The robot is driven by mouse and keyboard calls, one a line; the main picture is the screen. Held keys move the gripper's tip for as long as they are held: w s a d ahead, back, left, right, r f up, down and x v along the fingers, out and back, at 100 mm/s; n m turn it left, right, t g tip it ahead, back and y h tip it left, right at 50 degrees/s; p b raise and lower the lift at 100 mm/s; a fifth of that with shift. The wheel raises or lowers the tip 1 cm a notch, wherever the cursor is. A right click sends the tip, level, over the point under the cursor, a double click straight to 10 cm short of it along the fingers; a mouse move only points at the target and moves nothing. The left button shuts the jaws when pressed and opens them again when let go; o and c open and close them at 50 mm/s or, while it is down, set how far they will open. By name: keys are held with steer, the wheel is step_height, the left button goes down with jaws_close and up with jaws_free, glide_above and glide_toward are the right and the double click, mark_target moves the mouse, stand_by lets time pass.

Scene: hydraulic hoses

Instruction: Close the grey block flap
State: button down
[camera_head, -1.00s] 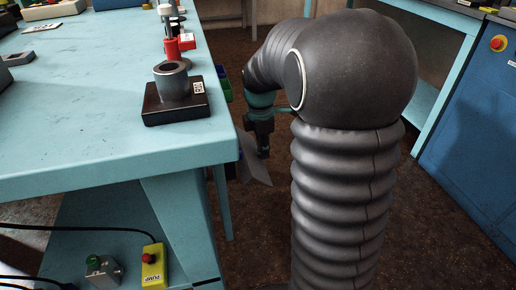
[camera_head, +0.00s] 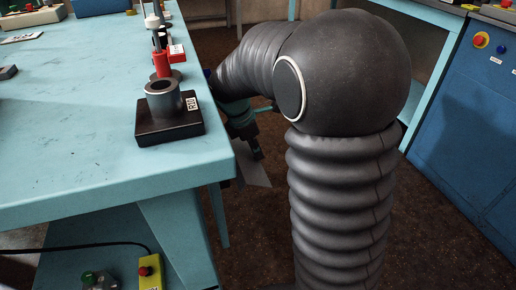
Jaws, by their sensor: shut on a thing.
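A thin light-grey plate, apparently the grey block flap (camera_head: 253,172), hangs beyond the right edge of the blue table. It is tilted, and part of it is hidden behind the table corner. My gripper (camera_head: 257,155) points down at the plate's upper part and is shut on it; the fingertips are small and dark, so the exact hold is hard to see. The block or frame that carries the flap is hidden behind the table and my arm.
The blue table (camera_head: 70,150) fills the left; a black block with a grey ring (camera_head: 170,117) stands near its right edge. A yellow pump button box (camera_head: 150,272) sits below. A blue cabinet (camera_head: 480,120) stands at right. Brown floor lies between.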

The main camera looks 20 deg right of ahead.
steer(key=c, duration=1)
jaws_free()
step_height(320, 180, up, 10)
